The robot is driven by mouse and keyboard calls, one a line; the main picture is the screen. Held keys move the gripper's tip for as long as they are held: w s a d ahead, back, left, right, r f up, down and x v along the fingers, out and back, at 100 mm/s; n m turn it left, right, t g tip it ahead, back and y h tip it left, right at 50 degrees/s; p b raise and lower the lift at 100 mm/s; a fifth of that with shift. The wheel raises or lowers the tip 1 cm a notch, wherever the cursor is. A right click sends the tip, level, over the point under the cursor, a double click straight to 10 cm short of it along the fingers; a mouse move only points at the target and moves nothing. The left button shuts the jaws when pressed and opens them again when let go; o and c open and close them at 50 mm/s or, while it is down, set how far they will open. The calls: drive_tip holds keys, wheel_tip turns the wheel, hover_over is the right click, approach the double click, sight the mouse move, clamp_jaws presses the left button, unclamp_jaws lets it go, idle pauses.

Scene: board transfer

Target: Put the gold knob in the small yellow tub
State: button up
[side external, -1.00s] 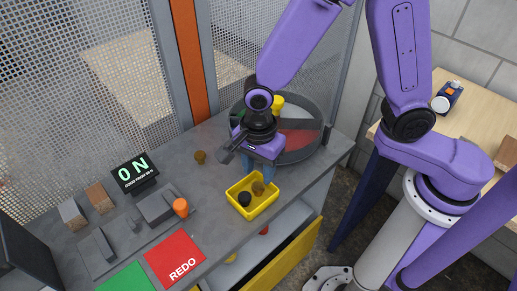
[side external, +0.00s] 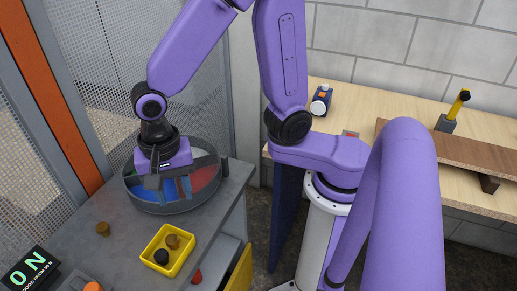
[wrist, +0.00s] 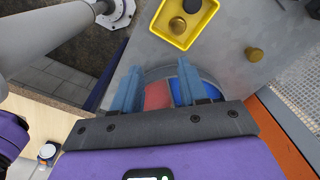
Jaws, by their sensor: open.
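The small yellow tub (side external: 181,266) sits on the grey bench and also shows at the top of the wrist view (wrist: 166,37). Inside it are a black knob (side external: 161,257) and a brownish-gold knob (side external: 173,241). Another gold-brown knob (side external: 103,229) stands on the bench left of the tub; it shows on the right in the wrist view (wrist: 254,54). My gripper (side external: 170,190) is over the round tray, behind the tub and apart from it. Its blue fingers (wrist: 158,66) are spread, with no object seen between them.
The round grey tray (side external: 141,203) has red and blue sections below my gripper. A mesh fence stands behind. The bench between tub and tray is clear.

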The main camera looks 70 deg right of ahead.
drive_tip(key=s+d+r+n, duration=0.3)
drive_tip(key=s+d+n, duration=1)
drive_tip(key=n, duration=0.9)
drive_tip(key=shift+s+d+r, duration=0.25)
drive_tip(key=shift+d+r, duration=0.1)
drive_tip(key=shift+d, duration=0.45)
